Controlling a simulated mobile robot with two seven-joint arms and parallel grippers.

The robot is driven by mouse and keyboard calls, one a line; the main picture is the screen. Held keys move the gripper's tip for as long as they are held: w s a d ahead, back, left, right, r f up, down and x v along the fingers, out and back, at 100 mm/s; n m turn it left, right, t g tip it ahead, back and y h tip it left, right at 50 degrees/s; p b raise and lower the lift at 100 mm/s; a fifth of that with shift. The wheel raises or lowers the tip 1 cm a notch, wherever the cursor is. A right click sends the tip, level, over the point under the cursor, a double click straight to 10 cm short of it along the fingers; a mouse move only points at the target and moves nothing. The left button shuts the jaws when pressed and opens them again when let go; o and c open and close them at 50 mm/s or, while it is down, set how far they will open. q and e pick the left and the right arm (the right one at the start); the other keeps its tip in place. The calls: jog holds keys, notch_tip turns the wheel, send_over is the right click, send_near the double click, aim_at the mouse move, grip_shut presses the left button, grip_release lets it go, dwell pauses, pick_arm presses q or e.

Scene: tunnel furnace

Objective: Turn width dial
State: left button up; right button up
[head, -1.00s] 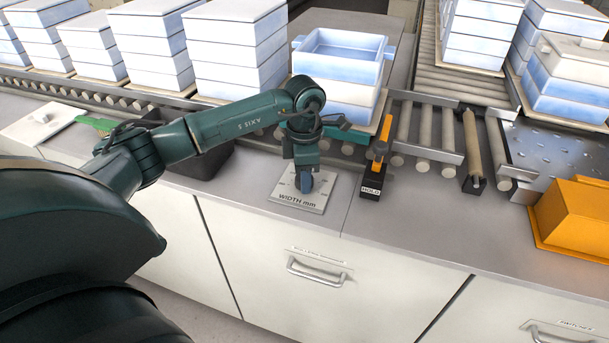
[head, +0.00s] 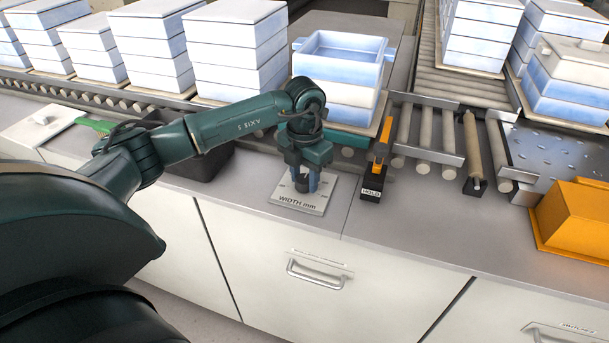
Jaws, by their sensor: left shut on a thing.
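The width dial is a small dark knob (head: 301,184) on a light grey plate (head: 298,205) marked "WIDTH mm", set on the grey counter. My left gripper (head: 303,183) points down over the plate, its two fingers on either side of the knob. It is shut on the knob, and the fingers and wrist hide part of it and of the scale. My right gripper is not in view.
A black block marked "HOLD" with an orange lever (head: 379,156) stands just right of the plate. Behind are a roller conveyor (head: 431,160) and stacked white-blue boxes (head: 341,64). The counter between is clear.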

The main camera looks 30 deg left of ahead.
aim_at(304, 178)
pick_arm(q)
jog(key=shift+n, duration=0.3)
jog(key=o, duration=1)
jog(key=shift+r, duration=0.1)
notch_tip(304, 178, up, 13)
jog(key=b, duration=0.1)
dwell(0.5)
